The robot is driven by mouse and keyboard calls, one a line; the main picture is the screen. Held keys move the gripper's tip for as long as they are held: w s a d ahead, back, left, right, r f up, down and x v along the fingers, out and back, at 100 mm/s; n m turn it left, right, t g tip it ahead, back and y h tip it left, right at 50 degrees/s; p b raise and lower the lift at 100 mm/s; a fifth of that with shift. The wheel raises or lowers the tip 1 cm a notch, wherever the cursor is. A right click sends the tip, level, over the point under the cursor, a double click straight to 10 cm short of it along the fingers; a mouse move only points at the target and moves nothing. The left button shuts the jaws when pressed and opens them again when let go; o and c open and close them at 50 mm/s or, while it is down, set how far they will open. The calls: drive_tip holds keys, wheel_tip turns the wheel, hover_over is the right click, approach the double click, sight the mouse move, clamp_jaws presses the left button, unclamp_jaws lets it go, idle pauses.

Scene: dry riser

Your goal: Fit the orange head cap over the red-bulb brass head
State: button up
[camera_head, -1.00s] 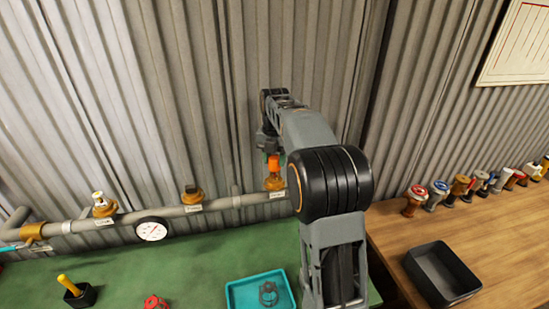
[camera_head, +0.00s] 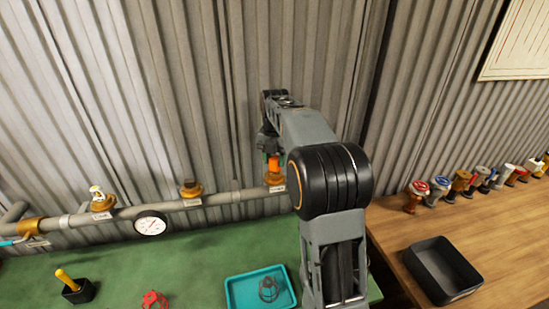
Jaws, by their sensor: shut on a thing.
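The orange head cap (camera_head: 274,164) is upright on or just above a brass fitting (camera_head: 274,179) at the right end of the grey pipe. My gripper (camera_head: 270,151) is shut on the cap from above; its fingers are partly hidden by my arm. I cannot tell whether the cap is fully seated. The red bulb is not visible; the cap and my arm cover that spot. Two other brass fittings stand on the pipe, one in the middle (camera_head: 191,189) and one with a white and yellow top (camera_head: 101,199) at the left.
A round gauge (camera_head: 150,224) hangs on the pipe. A teal tray (camera_head: 235,293) with a dark ringed item, a red item (camera_head: 154,300) and a yellow-handled tool (camera_head: 67,281) are on the green bench. A black bin (camera_head: 443,273) and a row of several heads stand on the wooden table.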

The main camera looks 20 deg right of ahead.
drive_tip(key=shift+f+b, duration=0.3)
drive_tip(key=shift+f, duration=0.25)
drive_tip(key=o, duration=1.1)
drive_tip(key=shift+r, duration=0.1)
wheel_tip(320, 180, up, 14)
drive_tip(key=shift+f+p, duration=0.15)
drive_tip(key=shift+p, duration=0.45)
